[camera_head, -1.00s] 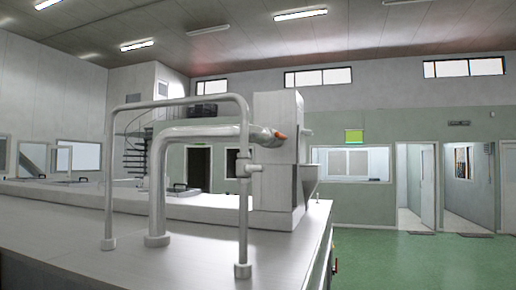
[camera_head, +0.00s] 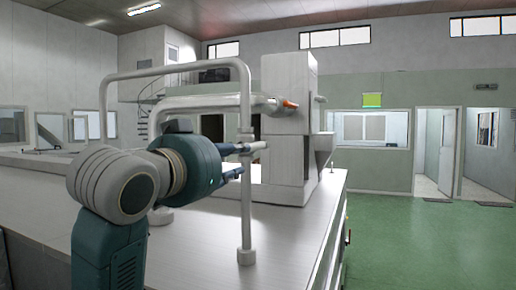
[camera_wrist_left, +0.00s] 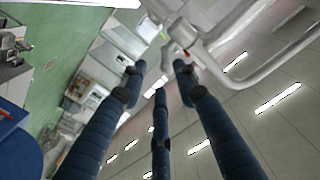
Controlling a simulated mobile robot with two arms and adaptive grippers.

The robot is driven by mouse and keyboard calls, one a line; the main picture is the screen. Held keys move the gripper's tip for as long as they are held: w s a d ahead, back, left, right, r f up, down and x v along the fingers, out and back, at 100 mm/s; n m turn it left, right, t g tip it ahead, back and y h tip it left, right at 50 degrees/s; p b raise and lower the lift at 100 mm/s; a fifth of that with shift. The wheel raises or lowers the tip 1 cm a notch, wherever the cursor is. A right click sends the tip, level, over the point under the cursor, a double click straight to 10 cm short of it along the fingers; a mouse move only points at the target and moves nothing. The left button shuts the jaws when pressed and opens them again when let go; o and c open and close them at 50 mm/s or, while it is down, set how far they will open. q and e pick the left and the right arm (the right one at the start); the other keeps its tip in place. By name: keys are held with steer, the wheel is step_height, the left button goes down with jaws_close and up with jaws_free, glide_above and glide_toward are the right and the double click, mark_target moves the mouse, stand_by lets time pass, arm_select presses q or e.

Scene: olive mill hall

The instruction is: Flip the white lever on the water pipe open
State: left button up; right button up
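The water pipe (camera_head: 245,215) is a thin white tube bent into a tall arch on the machine top. A short pale fitting with a stub pointing right, which looks like the white lever (camera_head: 257,146), sits partway up its right upright. In the left wrist view the pipe (camera_wrist_left: 255,75) and a pale fitting (camera_wrist_left: 182,32) show ahead of the fingertips. My left gripper (camera_head: 238,160) is just left of the upright, its blue fingers at about the fitting's height. The fingers (camera_wrist_left: 159,78) are spread and empty. Contact with the lever cannot be told. My right gripper is out of view.
A thicker pipe (camera_head: 215,103) with an orange tip (camera_head: 290,104) runs behind the arch. A grey metal housing (camera_head: 288,90) stands behind to the right. The flat machine top (camera_head: 200,250) lies below, and green floor (camera_head: 420,245) is open on the right.

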mark_target(257, 146)
arm_select(q)
steer(key=p+x, duration=0.1)
steer(key=x, duration=0.2)
steer(key=r+p+x, duration=0.1)
steer(key=p+x, duration=0.1)
steer(key=x, duration=0.1)
steer(key=p+x, duration=0.2)
steer(key=x, duration=0.1)
steer(key=shift+r, duration=0.4)
steer(key=shift+w+d+p, duration=0.15)
steer(key=shift+w+p, duration=0.2)
steer(key=shift+p, duration=0.05)
steer(key=shift+f, duration=0.1)
